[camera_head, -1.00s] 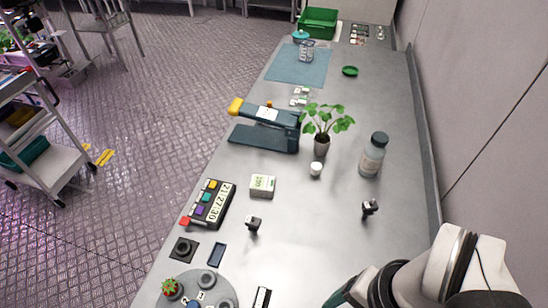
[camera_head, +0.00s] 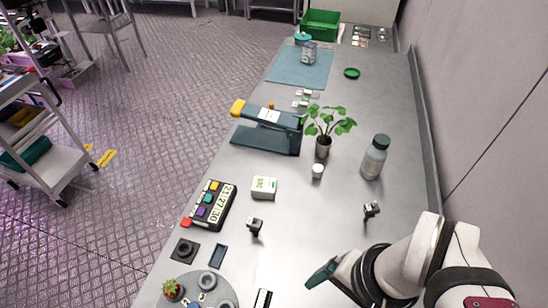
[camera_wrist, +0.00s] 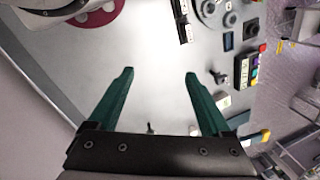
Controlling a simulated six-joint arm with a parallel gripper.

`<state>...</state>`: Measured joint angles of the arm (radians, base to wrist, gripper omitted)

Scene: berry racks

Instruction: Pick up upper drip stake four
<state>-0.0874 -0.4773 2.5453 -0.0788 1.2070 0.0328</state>
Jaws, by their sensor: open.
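I cannot make out a number four on any stake. Two small dark clip-like pieces stand on the bench and could be drip stakes: one near the middle (camera_head: 255,227), one further right (camera_head: 371,210). In the wrist view, one dark piece (camera_wrist: 219,77) shows right of the fingers. Another (camera_wrist: 151,128) shows low between them, partly cut off by the gripper body. My gripper (camera_wrist: 159,74) is open, its green fingers apart with only bare bench between the tips. In the head view my gripper (camera_head: 322,274) is over the near right bench.
A timer with coloured buttons (camera_head: 213,206), a white box (camera_head: 264,188) and a round grey stand (camera_head: 226,293) are at left. A potted plant (camera_head: 323,145), a white cup (camera_head: 318,171) and a bottle (camera_head: 375,157) stand beyond.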

